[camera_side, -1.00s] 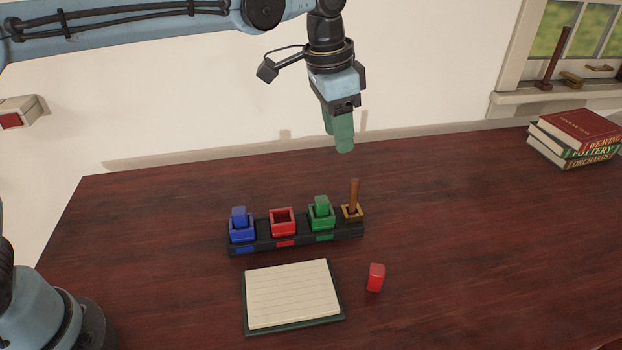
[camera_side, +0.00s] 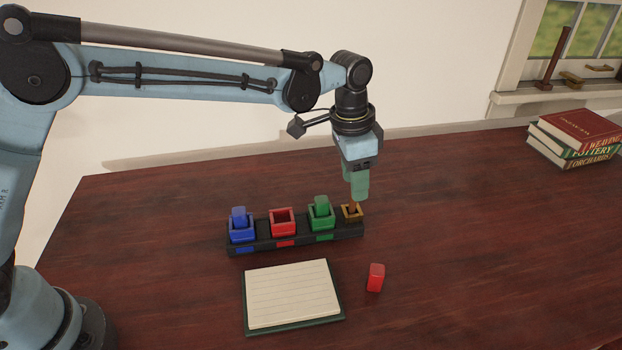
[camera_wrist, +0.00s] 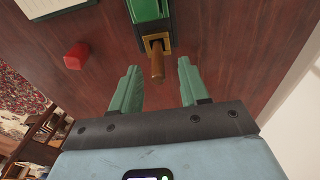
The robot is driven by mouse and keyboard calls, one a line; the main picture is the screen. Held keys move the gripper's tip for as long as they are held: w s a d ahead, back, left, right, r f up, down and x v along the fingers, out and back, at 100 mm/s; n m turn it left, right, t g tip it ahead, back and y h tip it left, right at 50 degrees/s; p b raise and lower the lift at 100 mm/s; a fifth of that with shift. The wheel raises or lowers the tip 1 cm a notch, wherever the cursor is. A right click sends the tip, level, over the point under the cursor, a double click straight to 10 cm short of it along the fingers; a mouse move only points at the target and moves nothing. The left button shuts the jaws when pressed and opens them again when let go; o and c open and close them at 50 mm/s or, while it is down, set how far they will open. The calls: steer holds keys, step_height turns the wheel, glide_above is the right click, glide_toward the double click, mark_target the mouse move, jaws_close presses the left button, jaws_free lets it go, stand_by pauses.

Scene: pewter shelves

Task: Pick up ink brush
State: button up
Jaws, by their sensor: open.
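The ink brush, a brown wooden stick, stands upright in a small gold square holder (camera_side: 352,213) at the right end of a black rack. In the side view my gripper (camera_side: 358,194) is lowered over the brush and hides most of it. In the wrist view the brush (camera_wrist: 157,66) lies between the two green fingers of my gripper (camera_wrist: 157,88), with a gap on each side. The fingers are open and hold nothing. The gold holder also shows in the wrist view (camera_wrist: 150,43).
The black rack (camera_side: 262,244) also bears blue (camera_side: 242,234), red (camera_side: 282,226) and green (camera_side: 321,222) cups. A notepad (camera_side: 292,295) and a red block (camera_side: 375,278) lie in front. Stacked books (camera_side: 575,137) stand far right. The table between is clear.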

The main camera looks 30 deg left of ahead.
mark_target(356, 209)
steer(key=shift+d+f, duration=0.2)
steer(key=shift+f, duration=1.65)
jaws_close()
